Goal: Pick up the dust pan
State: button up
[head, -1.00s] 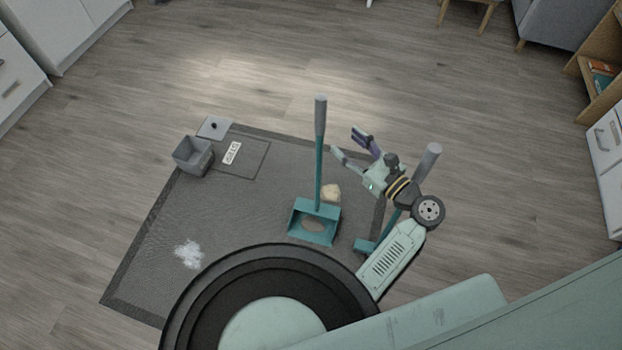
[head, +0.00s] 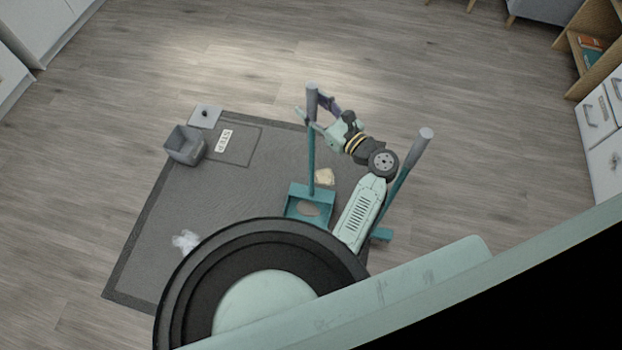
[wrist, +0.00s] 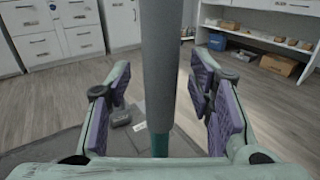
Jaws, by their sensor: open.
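The dust pan (head: 309,217) is a teal scoop standing on the dark mat, with a tall upright handle that is teal below and grey at the top (head: 312,97). My gripper (head: 316,108) is open at the upper part of that handle. In the wrist view the grey handle (wrist: 161,70) stands upright between the purple-padded fingers of my gripper (wrist: 163,110), with a gap on both sides. The fingers do not appear to touch it. Part of the scoop is hidden behind my body in the head view.
A second teal tool with a grey grip (head: 417,150) stands just right of my arm. A grey bin (head: 184,148), its lid (head: 205,116), a crumpled beige piece (head: 324,177) and a white pile (head: 186,241) are on the mat (head: 240,190).

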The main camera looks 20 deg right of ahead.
jog(key=shift+w+a, duration=0.1)
jog(key=shift+w, duration=0.1)
jog(key=shift+c, duration=0.6)
grip_shut()
